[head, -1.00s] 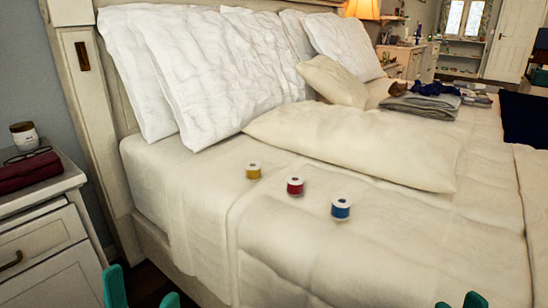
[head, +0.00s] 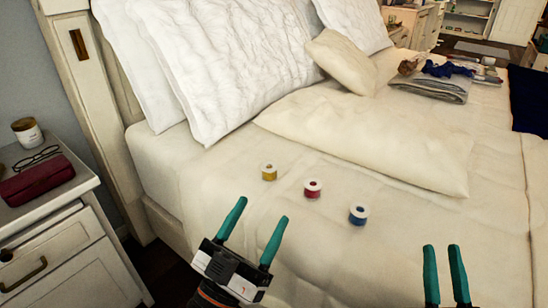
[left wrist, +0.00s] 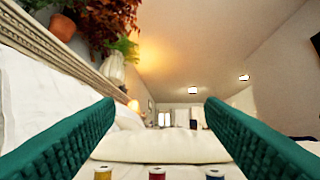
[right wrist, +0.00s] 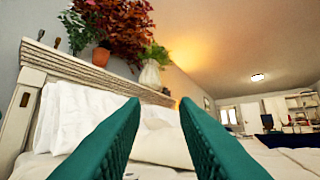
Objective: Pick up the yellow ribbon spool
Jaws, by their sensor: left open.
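The yellow ribbon spool (head: 268,172) stands on the cream bed, the leftmost of three spools in the head view. It also shows at the bottom edge of the left wrist view (left wrist: 103,174), partly cut off. My left gripper (head: 262,210) is open and empty, in front of the yellow spool and apart from it. My right gripper (head: 441,248) is partly open with nothing between its fingers, at the lower right of the head view, well away from the yellow spool. The spools do not show in the right wrist view.
A red spool (head: 312,188) and a blue spool (head: 358,214) stand to the right of the yellow one. A long cream pillow (head: 365,142) lies behind them. A nightstand (head: 60,215) is at the left. The bed around the spools is clear.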

